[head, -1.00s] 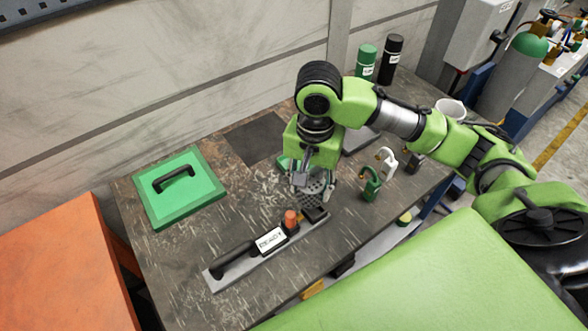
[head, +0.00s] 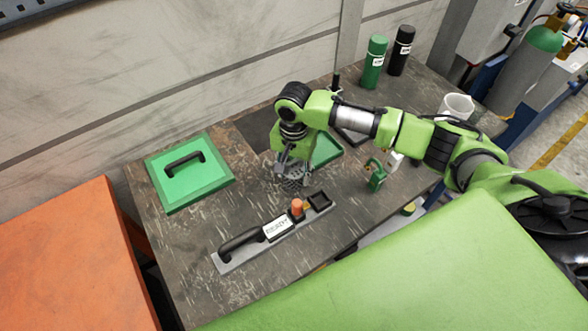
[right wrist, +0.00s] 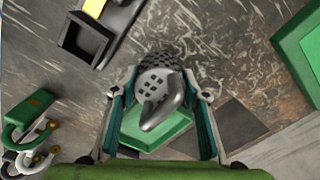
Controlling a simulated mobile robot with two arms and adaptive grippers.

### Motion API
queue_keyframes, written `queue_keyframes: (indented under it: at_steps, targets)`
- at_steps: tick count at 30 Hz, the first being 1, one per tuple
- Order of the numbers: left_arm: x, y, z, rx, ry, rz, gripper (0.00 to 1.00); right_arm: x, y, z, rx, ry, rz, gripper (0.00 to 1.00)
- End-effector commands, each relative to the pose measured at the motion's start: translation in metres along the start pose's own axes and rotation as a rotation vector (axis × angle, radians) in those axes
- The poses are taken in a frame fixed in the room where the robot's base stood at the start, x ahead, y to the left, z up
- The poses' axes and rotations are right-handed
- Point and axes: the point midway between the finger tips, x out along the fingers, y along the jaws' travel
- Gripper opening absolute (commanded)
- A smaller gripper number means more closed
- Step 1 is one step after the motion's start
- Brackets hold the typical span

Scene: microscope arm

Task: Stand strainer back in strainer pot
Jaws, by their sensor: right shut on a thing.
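The strainer (right wrist: 155,82) is a grey perforated disc with a rounded grey handle piece, seen between the fingers of my right gripper (right wrist: 162,97) in the right wrist view. My right gripper is shut on it. In the head view my right gripper (head: 291,172) holds the strainer (head: 294,182) low over the table, behind the grey bar; whether it touches the tabletop I cannot tell. A white open pot (head: 457,104) stands at the right back of the table; it may be the strainer pot, but I see no label. My left gripper is not in view.
A green tray (head: 327,149) lies right beside the gripper. The grey bar (head: 232,263) with black handle and orange knob lies in front. A green lid (head: 190,186) is at left, green clamp (head: 377,178) at right. Green (head: 374,62) and black (head: 401,50) cylinders stand behind.

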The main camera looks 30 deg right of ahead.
Motion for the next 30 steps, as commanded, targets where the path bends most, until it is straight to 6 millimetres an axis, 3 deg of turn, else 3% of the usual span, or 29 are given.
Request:
queue_keyframes:
  at_steps: [11, 12, 13, 25, 30]
  targets:
    - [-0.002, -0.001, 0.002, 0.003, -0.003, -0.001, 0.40, 0.004, 0.000, 0.000, 0.000, 0.000, -0.001, 0.18]
    - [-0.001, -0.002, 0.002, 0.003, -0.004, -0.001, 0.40, 0.005, 0.000, 0.000, -0.001, 0.001, -0.001, 0.49]
    - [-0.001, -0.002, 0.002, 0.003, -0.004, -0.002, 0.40, 0.005, 0.000, 0.000, -0.001, 0.001, -0.001, 0.57]
    - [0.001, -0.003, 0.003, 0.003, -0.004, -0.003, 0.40, 0.002, 0.000, 0.000, 0.000, 0.001, -0.001, 0.58]
    - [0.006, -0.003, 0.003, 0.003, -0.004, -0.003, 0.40, -0.019, -0.001, 0.000, -0.001, 0.002, -0.005, 0.58]
